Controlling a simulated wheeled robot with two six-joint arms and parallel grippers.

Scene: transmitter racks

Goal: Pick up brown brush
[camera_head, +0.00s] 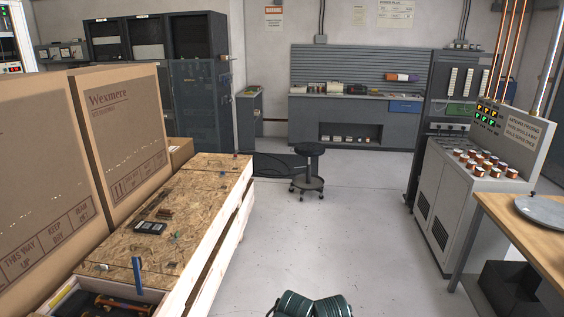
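No brown brush can be made out for certain. A small brown item (165,213) lies on the chipboard top of the wooden crate (205,178) at the left, just behind a black handheld device (150,227). It is too small to tell whether it is a brush. Neither of my grippers is in view.
Large cardboard boxes (120,140) stand left of the crate. Green reels (310,305) are at the bottom centre. A black stool (308,165) stands before the far workbench (350,97). A grey console (470,185) and wooden table (530,235) are at right. The middle floor is clear.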

